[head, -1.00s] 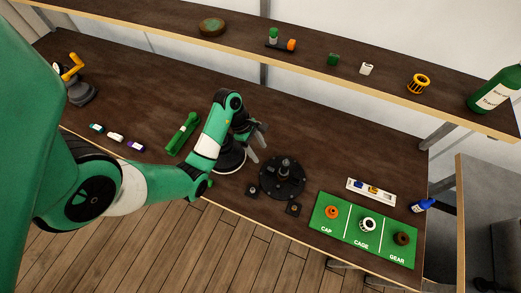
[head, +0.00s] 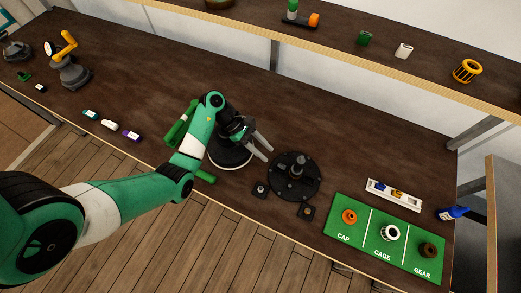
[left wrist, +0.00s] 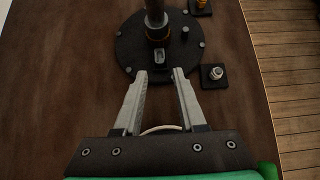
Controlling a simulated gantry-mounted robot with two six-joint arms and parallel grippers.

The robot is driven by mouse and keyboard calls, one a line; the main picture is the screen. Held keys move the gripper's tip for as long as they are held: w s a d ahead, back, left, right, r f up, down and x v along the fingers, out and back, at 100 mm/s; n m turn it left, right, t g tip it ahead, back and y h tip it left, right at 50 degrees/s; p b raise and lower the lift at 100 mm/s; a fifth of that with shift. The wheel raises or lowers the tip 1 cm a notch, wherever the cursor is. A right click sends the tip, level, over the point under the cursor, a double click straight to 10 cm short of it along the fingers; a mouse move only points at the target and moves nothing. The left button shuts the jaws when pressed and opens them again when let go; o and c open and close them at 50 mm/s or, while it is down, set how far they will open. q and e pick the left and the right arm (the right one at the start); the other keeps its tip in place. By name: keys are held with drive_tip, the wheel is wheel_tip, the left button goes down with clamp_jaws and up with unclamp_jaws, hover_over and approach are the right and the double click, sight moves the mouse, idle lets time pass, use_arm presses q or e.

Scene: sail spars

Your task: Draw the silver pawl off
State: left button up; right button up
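A round black base (head: 293,178) with an upright grey shaft (head: 298,166) stands right of my left gripper (head: 267,148). In the left wrist view the base (left wrist: 128,47) is just beyond my left gripper (left wrist: 160,73), whose fingers are apart with nothing between them. A small silver piece (left wrist: 159,56), possibly the pawl, lies on the base below the shaft's collar. A silver cylindrical piece (left wrist: 216,73) stands on a small square black pad beside the base. I cannot tell which of the two is the pawl. My right gripper is not in view.
A green mat (head: 345,237) marked CAP, CAGE and GEAR holds an orange cap (head: 349,216), a white cage (head: 389,233) and a brown gear (head: 428,250). A white tray (head: 393,195) lies behind it. A blue bottle (head: 452,213) is at the right edge. A shelf runs above.

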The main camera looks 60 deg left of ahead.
sight(279, 165)
use_arm(q)
drive_tip(key=b+x, duration=0.5)
drive_tip(key=x, duration=0.2)
drive_tip(key=shift+d+f, duration=0.1)
drive_tip(key=shift+f, duration=0.35)
drive_tip(key=shift+w+d+r, duration=0.1)
drive_tip(key=shift+w+d, duration=0.05)
drive_tip(key=shift+w, duration=0.05)
drive_tip(key=shift+c, duration=0.4)
drive_tip(key=shift+r, duration=0.1)
clamp_jaws()
drive_tip(key=o, duration=0.6)
unclamp_jaws()
drive_tip(key=shift+c, duration=0.2)
